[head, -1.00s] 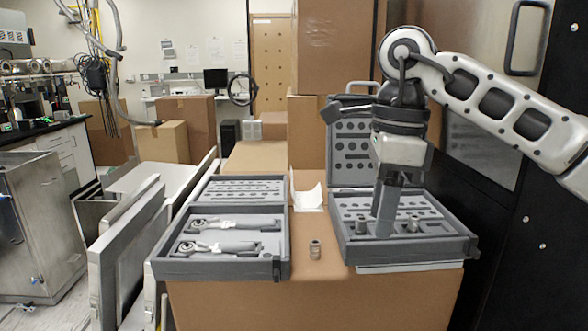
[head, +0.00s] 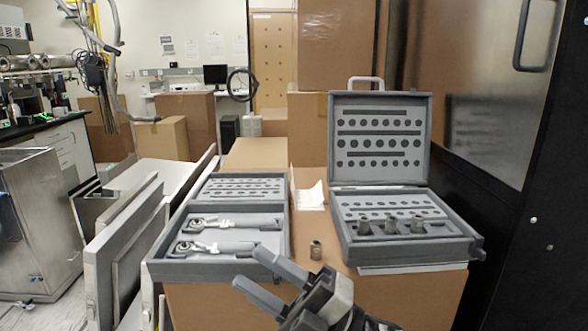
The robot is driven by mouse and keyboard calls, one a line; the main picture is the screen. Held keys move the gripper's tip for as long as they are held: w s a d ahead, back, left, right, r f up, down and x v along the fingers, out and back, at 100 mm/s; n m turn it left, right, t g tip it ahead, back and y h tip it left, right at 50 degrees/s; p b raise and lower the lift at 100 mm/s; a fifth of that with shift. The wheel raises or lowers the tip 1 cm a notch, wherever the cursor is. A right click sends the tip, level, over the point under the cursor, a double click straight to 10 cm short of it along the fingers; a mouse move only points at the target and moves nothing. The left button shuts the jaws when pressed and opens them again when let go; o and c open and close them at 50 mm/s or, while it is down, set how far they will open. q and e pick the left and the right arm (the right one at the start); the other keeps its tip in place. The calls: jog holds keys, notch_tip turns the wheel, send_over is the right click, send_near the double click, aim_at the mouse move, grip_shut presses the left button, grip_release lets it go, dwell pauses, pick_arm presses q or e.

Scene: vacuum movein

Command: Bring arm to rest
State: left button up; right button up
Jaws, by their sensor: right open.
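My right gripper (head: 249,268) is low in the middle of the head view, in front of the box's near edge. Its two fingers are apart, with nothing between them, and point up and left. Its arm comes in from the bottom edge. My left gripper is not in view. The open grey case on the right (head: 457,241) holds several small metal sockets (head: 391,224) standing upright in its tray. A single socket (head: 315,250) stands on the cardboard top between the cases, just beyond the gripper.
The open grey case on the left (head: 208,271) holds two ratchet wrenches (head: 205,247). Both cases rest on a large cardboard box (head: 420,297). White paper (head: 309,196) lies between them. Panels (head: 112,255) stand at left, a dark cabinet (head: 535,240) at right.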

jog(key=s+d+f+m+t+h, duration=0.1)
jog(key=d+f+m+t+h, duration=0.2)
jog(key=d+f+m+h, duration=0.4)
jog(key=s+d+f+m+t+h, duration=0.1)
jog(key=d+f+m+t+h, duration=0.3)
jog(key=f+m, duration=0.6)
jog(key=s+d+f+m+t+h, duration=0.15)
jog(key=d+f+m+h, duration=0.25)
jog(key=f+m+h, duration=0.4)
jog(key=s+d+f+m+g+h, duration=0.1)
jog(key=s+d+f+m+g, duration=0.3)
jog(key=s+f, duration=0.5)
jog(key=shift+s+f, duration=0.2)
jog(key=shift+s, duration=0.1)
